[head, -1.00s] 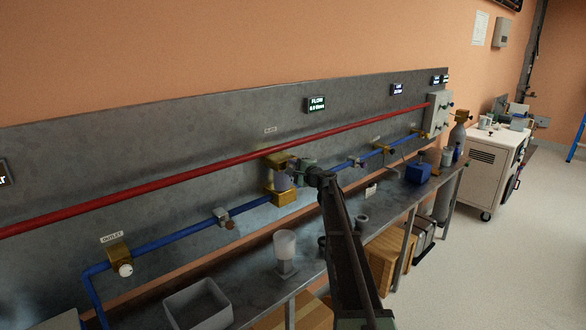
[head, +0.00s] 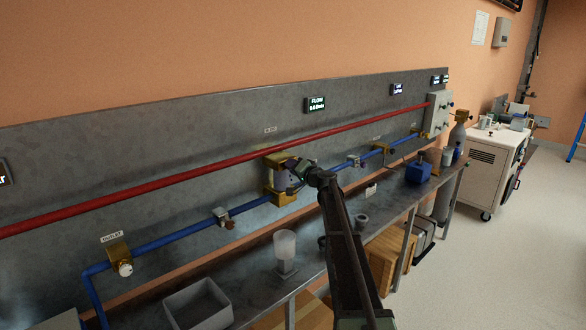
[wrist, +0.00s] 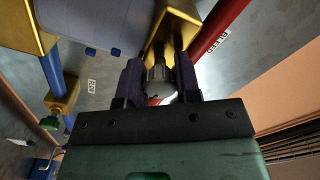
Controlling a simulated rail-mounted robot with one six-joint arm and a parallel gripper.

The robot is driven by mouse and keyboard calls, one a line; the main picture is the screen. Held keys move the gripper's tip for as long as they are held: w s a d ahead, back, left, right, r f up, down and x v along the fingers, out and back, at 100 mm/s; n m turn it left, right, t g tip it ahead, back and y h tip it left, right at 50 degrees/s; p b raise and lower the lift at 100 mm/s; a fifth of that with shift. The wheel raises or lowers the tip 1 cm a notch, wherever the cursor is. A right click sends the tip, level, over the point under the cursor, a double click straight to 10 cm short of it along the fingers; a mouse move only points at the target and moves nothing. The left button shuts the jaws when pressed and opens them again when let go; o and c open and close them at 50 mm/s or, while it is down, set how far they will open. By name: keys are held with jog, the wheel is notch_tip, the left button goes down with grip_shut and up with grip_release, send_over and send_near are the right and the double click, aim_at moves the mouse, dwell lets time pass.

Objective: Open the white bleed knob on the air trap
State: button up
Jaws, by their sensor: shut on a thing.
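The air trap (head: 280,182) is on the wall panel in the head view, a pale bowl between brass blocks. Its upper brass block also shows in the wrist view (wrist: 172,30), next to the bluish bowl (wrist: 80,22). The bleed knob (wrist: 156,74) is a small pale grey-white knob beside the brass block in the wrist view. My gripper (wrist: 157,82) has its two dark fingers on either side of the knob and is shut on it. In the head view my gripper (head: 303,170) is at the trap's right side and hides the knob.
A red pipe (head: 210,171) runs above the trap and a blue pipe (head: 180,235) runs through its level. A white cup (head: 285,245) and an open grey bin (head: 198,305) stand on the bench below. A blue container (head: 418,172) is farther right.

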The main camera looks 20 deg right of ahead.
jog(key=shift+n, duration=0.5)
jog(key=o, duration=0.9)
jog(key=shift+o, duration=0.2)
jog(key=shift+s, duration=0.15)
jog(key=v, duration=1)
jog(key=shift+s+d, duration=0.15)
jog(key=shift+s, duration=0.15)
